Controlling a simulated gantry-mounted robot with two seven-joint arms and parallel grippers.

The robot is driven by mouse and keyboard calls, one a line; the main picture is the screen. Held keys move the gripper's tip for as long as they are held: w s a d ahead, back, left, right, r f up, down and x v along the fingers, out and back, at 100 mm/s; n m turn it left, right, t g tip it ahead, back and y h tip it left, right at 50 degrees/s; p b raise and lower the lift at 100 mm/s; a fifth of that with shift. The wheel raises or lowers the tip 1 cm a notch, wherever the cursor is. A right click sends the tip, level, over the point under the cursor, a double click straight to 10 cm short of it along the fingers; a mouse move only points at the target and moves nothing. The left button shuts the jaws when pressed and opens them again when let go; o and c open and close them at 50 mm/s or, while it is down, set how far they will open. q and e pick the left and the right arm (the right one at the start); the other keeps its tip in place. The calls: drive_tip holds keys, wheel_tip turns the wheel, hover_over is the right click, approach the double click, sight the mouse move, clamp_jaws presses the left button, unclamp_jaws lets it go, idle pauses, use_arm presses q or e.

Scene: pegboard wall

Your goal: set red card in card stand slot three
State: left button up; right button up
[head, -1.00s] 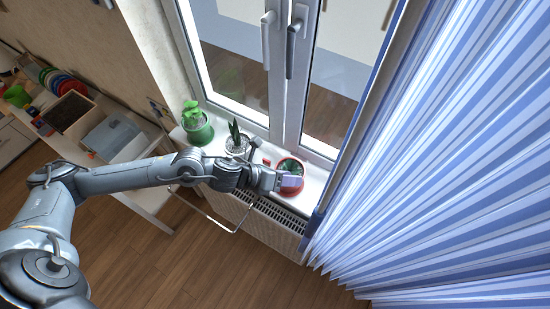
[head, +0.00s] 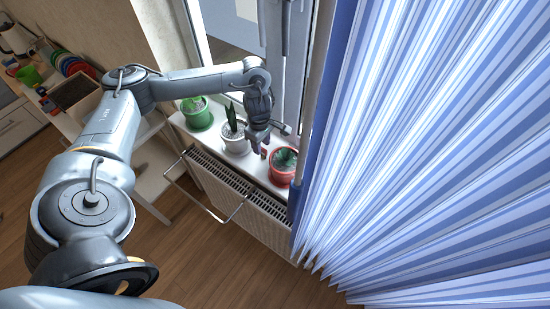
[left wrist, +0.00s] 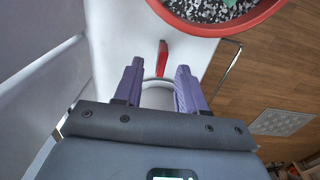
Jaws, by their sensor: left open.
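A small narrow red piece, probably the red card (left wrist: 162,58), stands on the white sill in the left wrist view. It also shows as a small red spot in the head view (head: 264,153), left of the red pot. My left gripper (left wrist: 159,70) has two purple fingers, open and empty. In the wrist view the red piece appears between the fingertips, apart from both; its depth is hard to tell. In the head view my left gripper (head: 258,146) is low over the sill between the white and red pots. I cannot make out a card stand. My right gripper is not in view.
A red pot (head: 282,176), white pot (head: 236,146) and green pot (head: 197,121) with plants stand along the windowsill. A radiator (head: 225,182) is below it. The blue striped curtain (head: 430,160) fills the right. A shelf with coloured dishes (head: 72,66) is far left.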

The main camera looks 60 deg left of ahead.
sight(263, 153)
use_arm(q)
wheel_tip(263, 153, down, 2)
drive_tip(key=shift+f+b, duration=0.1)
drive_tip(key=shift+b, duration=0.45)
drive_tip(key=shift+f, duration=1.25)
clamp_jaws()
